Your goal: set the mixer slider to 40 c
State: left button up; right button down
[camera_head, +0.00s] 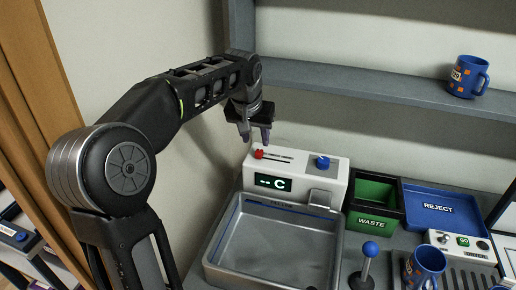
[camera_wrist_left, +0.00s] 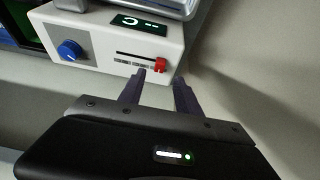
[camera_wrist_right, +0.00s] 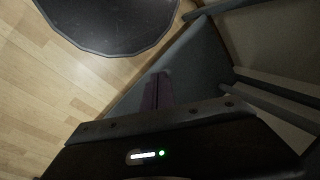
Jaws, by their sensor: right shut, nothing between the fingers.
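The white mixer unit (camera_head: 325,178) stands behind the sink. Its red slider knob (camera_head: 259,154) sits at the left end of a dark slot in the head view. The knob also shows in the left wrist view (camera_wrist_left: 160,64), at the slot's right end there. The display (camera_head: 272,183) reads "-- C". My left gripper (camera_head: 254,140) is open and empty, just above and behind the knob. In the left wrist view its fingers (camera_wrist_left: 157,82) are apart, with the knob roughly ahead of the gap. My right gripper (camera_wrist_right: 157,80) is shut and empty, away from the unit.
A blue dial (camera_head: 322,161) is on the unit's top. The metal sink (camera_head: 215,265) is in front. A green waste bin (camera_head: 373,205), blue reject tray (camera_head: 440,203) and blue-knobbed lever (camera_head: 370,250) are to the right. A blue mug (camera_head: 424,265) stands at front right; another mug (camera_head: 468,77) is on the shelf.

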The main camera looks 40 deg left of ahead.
aim_at(259, 152)
pick_arm(q)
jog(key=p+x, duration=0.1)
jog(key=x, duration=0.5)
jog(key=shift+w+f, duration=0.1)
jog(key=shift+f, duration=0.2)
jog(key=shift+c, duration=0.4)
grip_shut()
dwell(0.7)
